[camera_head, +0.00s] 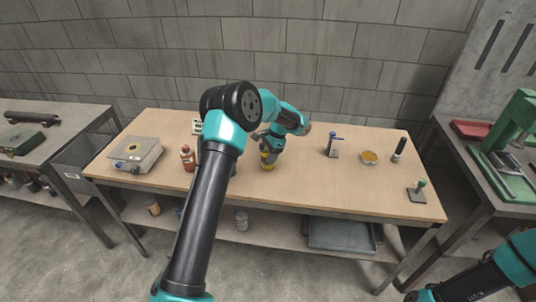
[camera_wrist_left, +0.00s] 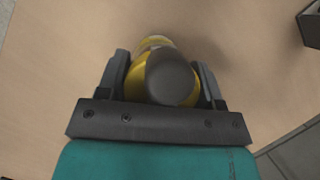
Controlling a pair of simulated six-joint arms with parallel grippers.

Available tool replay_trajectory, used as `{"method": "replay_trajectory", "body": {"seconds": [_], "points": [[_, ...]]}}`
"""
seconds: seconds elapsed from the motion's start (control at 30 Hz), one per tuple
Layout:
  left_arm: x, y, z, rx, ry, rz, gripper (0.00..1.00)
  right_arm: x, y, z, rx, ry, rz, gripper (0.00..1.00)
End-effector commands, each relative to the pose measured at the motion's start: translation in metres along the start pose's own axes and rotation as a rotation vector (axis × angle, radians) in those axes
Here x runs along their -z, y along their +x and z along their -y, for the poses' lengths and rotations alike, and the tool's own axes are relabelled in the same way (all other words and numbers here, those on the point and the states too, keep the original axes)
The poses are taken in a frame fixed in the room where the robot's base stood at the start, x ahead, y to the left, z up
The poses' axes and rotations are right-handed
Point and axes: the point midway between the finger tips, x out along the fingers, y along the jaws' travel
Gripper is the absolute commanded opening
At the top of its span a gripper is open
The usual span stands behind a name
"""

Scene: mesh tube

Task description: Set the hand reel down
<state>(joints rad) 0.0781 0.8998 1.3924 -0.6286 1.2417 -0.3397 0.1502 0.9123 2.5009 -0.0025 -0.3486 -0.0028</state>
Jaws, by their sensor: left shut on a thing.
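My left gripper (camera_head: 270,142) is above the middle of the wooden workbench (camera_head: 310,185), pointing down. It is shut on the hand reel (camera_head: 268,160), of which a yellow lower part shows below the fingers. In the left wrist view the hand reel (camera_wrist_left: 170,78) has a dark grey rounded top and yellow sides, between the two fingers of my gripper (camera_wrist_left: 163,82). The reel is close to the bench top; I cannot tell whether it touches. My right arm shows only at the lower right corner, and its fingers are out of frame.
A grey box device (camera_head: 136,154) and a red-brown bottle (camera_head: 188,158) stand to the left. To the right are a blue-handled fixture (camera_head: 334,147), a round dish (camera_head: 369,158), a dark cylinder (camera_head: 399,150) and a green-knobbed block (camera_head: 417,190). The bench's front middle is clear.

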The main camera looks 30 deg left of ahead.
Motion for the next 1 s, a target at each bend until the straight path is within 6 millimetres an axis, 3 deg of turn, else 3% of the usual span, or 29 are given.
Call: {"method": "replay_trajectory", "body": {"seconds": [0.4, 0.43, 0.6, 0.7, 1.0], "points": [[0.0017, 0.0038, -0.0001, 0.0, 0.0, 0.0, 0.33, 0.0, 0.0, 0.0, 0.0, 0.0, 0.0, 0.46], [0.0016, 0.0035, -0.0001, 0.0, 0.0, -0.001, 0.63, 0.0, 0.0, 0.0, 0.0, 0.0, 0.0, 0.46], [0.0015, 0.0034, -0.0001, 0.0, 0.0, -0.001, 0.79, 0.0, 0.0, 0.0, 0.0, 0.0, 0.0, 0.46], [0.0015, 0.0034, -0.0001, 0.0, 0.0, -0.001, 0.86, 0.0, 0.0, 0.0, 0.0, 0.0, 0.0, 0.46], [0.0003, 0.0004, 0.0, 0.001, 0.0, -0.001, 0.86, 0.0, 0.0, 0.0, 0.0, 0.0, 0.0, 0.46]]}}
